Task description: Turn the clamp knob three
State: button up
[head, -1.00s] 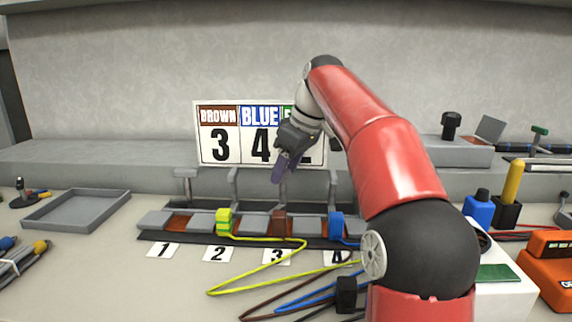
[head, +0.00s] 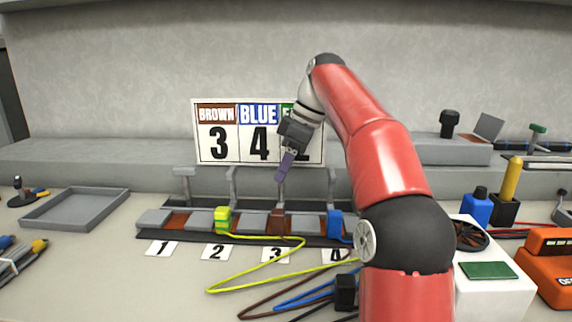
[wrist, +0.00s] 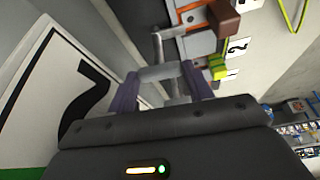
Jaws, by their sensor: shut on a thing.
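Clamp three has a grey post and crossbar knob (wrist: 160,73), seen between my purple fingers in the wrist view. My gripper (head: 284,174) is over clamp three in the head view, pointing down. In the wrist view my gripper (wrist: 162,88) has one finger at each end of the crossbar and is shut on it. The brown block (head: 277,220) sits at clamp three, above the label 3 card (head: 276,255). In the head view the fingers hide much of the knob.
The yellow-green block (head: 222,217) is at position two and the blue block (head: 335,223) at position four. Other clamp posts stand close on both sides. A sign (head: 220,140) stands behind. Loose cables (head: 255,276) lie in front. A grey tray (head: 75,208) is at left.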

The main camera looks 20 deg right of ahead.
jog(key=o, duration=1)
jog(key=shift+r, duration=0.15)
jog(key=s+d, duration=0.1)
jog(key=d, duration=0.3)
jog(key=s+d+r, duration=0.1)
jog(key=s+d, duration=0.1)
jog(key=d, duration=0.2)
jog(key=s+d+r, duration=0.1)
jog(key=s+d, duration=0.1)
jog(key=d, duration=0.2)
jog(key=shift+s+r+b, duration=0.25)
jog(key=shift+b, duration=0.1)
